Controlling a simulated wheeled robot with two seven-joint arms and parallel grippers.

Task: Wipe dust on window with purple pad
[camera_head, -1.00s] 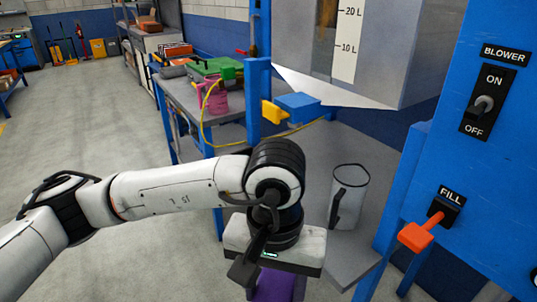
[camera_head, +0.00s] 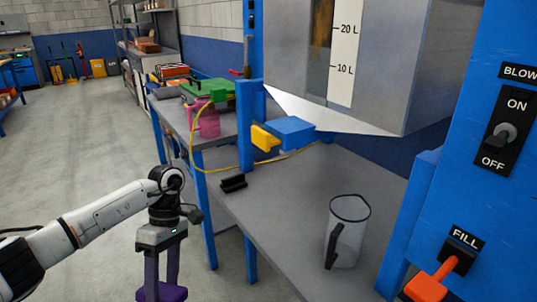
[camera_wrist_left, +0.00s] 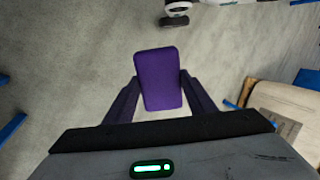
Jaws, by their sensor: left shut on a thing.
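My left gripper (camera_head: 160,275) is low at the left in the head view, out over the floor beside the bench. It is shut on the purple pad (camera_head: 166,293), which hangs at its fingertips. The pad also shows between the two fingers in the left wrist view (camera_wrist_left: 160,80). The window (camera_head: 321,30) is a narrow upright strip in the grey hopper, up and right of the gripper and well apart from it. Brownish matter shows in its upper part; I cannot tell whether dust lies on the glass. My right gripper is out of view.
A clear jug (camera_head: 348,235) stands on the grey bench (camera_head: 285,225) under the hopper (camera_head: 400,60). A small black block (camera_head: 233,183) lies at the bench's left edge. A yellow-and-blue valve (camera_head: 285,133) juts out below the hopper. Open floor (camera_head: 90,140) lies at the left.

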